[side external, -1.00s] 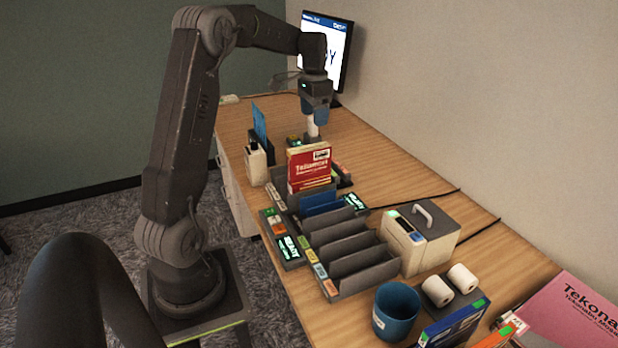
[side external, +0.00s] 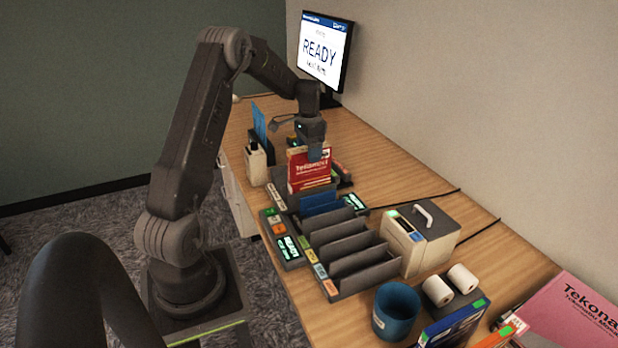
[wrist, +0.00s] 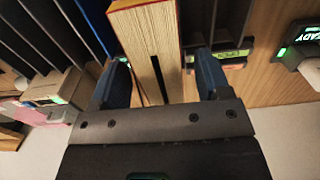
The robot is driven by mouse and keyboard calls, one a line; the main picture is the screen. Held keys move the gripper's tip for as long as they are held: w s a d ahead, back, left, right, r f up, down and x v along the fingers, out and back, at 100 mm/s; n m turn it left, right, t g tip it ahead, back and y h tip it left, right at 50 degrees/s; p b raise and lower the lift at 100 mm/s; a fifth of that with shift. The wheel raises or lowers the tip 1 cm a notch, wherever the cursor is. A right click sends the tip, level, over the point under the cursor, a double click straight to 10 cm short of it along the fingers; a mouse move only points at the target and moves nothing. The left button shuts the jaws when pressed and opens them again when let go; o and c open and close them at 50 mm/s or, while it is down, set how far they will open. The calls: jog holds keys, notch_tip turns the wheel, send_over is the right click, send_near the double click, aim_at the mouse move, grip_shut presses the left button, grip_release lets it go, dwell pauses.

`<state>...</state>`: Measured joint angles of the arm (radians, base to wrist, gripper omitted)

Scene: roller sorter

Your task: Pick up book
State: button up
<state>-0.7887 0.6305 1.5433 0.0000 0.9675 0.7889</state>
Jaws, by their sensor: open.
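A red book with white lettering (side external: 305,171) stands upright at the far end of the slotted sorter. In the wrist view its pale page edge (wrist: 150,45) faces me, with red covers on both sides. My gripper (side external: 314,155) is above and behind the top of the book in the side view. In the wrist view my gripper (wrist: 163,75) is open, with one blue finger on each side of the book.
A blue cup (side external: 396,312) and white rolls (side external: 462,277) are nearer. A monitor (side external: 325,48) stands at the back.

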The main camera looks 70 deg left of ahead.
aim_at(303, 174)
notch_tip(303, 174, down, 3)
jog(key=shift+r, duration=0.1)
jog(key=shift+c, duration=0.4)
grip_shut()
jog(key=shift+a+r, duration=0.1)
